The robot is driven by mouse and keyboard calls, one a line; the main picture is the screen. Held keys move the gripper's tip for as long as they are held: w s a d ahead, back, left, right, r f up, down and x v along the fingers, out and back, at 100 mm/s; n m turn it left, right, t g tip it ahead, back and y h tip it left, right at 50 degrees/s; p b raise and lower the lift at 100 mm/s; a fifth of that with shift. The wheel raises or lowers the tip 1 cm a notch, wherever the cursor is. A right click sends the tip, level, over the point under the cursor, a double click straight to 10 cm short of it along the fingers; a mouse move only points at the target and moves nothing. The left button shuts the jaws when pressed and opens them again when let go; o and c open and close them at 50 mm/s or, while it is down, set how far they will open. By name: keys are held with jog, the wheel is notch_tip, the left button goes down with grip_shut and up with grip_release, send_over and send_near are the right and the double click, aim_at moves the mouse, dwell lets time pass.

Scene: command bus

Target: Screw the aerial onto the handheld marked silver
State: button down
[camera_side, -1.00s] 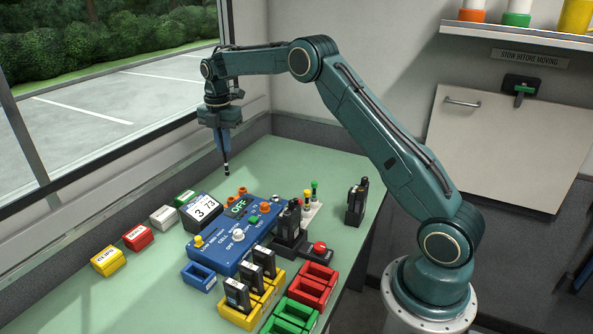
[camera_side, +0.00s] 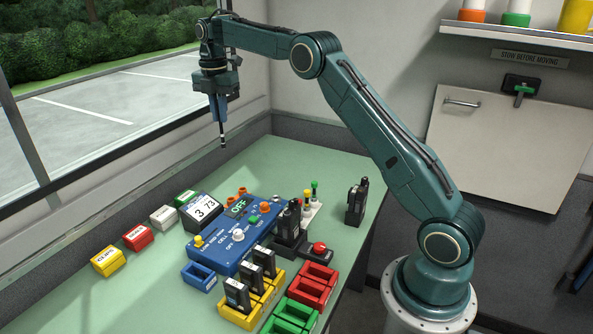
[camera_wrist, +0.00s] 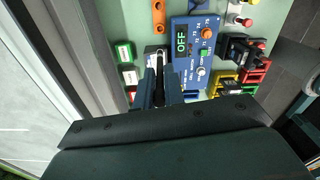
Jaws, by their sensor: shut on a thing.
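My gripper (camera_side: 221,120) is raised above the back left of the green bench, near the window. It is shut on a thin black aerial (camera_side: 222,139) with a pale band, which hangs upright below the fingers. In the wrist view the dark aerial (camera_wrist: 159,80) lies between the blue fingers. One black handheld (camera_side: 357,202) stands alone at the bench's right edge. Another handheld (camera_side: 289,220) stands in a black holder beside the blue tester. Several handhelds (camera_side: 265,258) stand in yellow slots at the front. I cannot read which is marked silver.
Small labelled boxes (camera_side: 137,237) line the window side. Red (camera_side: 313,284) and green (camera_side: 289,318) trays are at the front. The back of the bench is clear.

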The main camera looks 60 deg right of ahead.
dwell(0.4)
jog(key=s+a+f, duration=0.1)
jog(key=s+a, duration=0.3)
jog(key=s, duration=0.8)
jog(key=s+a, duration=0.5)
jog(key=s, duration=0.8)
jog(key=shift+f, duration=0.4)
jog(key=shift+f, duration=0.2)
jog(key=shift+f, duration=1.65)
jog(key=shift+f, duration=0.55)
dwell(1.7)
